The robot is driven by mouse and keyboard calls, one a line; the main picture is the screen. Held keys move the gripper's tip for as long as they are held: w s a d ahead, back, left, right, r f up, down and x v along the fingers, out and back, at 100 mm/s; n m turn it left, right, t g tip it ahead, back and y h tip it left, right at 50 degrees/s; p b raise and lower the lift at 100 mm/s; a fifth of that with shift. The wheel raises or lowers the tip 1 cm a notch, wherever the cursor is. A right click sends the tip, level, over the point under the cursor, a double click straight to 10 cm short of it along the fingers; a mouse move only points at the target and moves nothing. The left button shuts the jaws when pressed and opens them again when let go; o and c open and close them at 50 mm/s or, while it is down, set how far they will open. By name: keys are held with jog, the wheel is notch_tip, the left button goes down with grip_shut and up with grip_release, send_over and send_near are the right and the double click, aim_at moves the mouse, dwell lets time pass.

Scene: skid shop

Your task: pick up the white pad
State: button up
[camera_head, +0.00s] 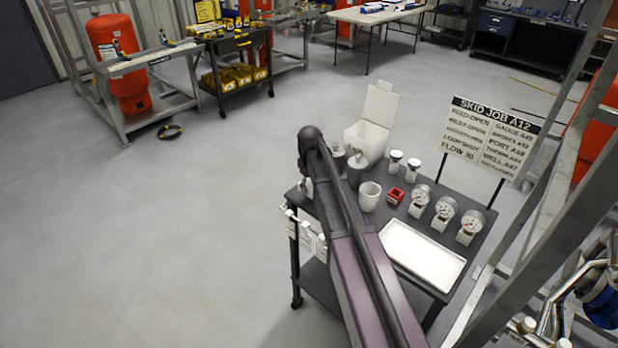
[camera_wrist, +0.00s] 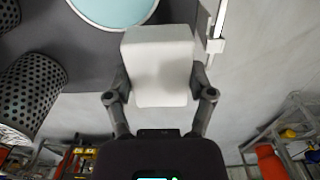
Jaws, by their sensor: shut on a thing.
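The white pad (camera_wrist: 160,65) is a pale block with rounded edges in the wrist view. My gripper (camera_wrist: 160,98) is shut on it, with one dark finger against each side. The pad is beside the dark cart top; I cannot tell whether it still touches anything. In the head view my arm covers the gripper, and I cannot make out the pad there.
A sign (camera_head: 489,137) is behind.

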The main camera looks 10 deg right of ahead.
jog(key=s+r, duration=0.1)
jog(key=s, duration=1)
jog(key=shift+s+a+p, duration=0.2)
jog(key=shift+a+p, duration=0.2)
jog(key=shift+p, duration=0.05)
jog(key=o, duration=0.4)
jog(key=c, duration=0.5)
jog(key=w+d+r+p, duration=0.1)
jog(key=w+d, duration=0.1)
jog(key=w+d+r+p, duration=0.2)
jog(key=w, duration=0.1)
jog(key=w+d+r+p, duration=0.1)
jog(key=w+d, duration=0.2)
jog(key=shift+r+p, duration=0.35)
jog(key=shift+w+d, duration=0.1)
jog(key=shift+d, duration=0.1)
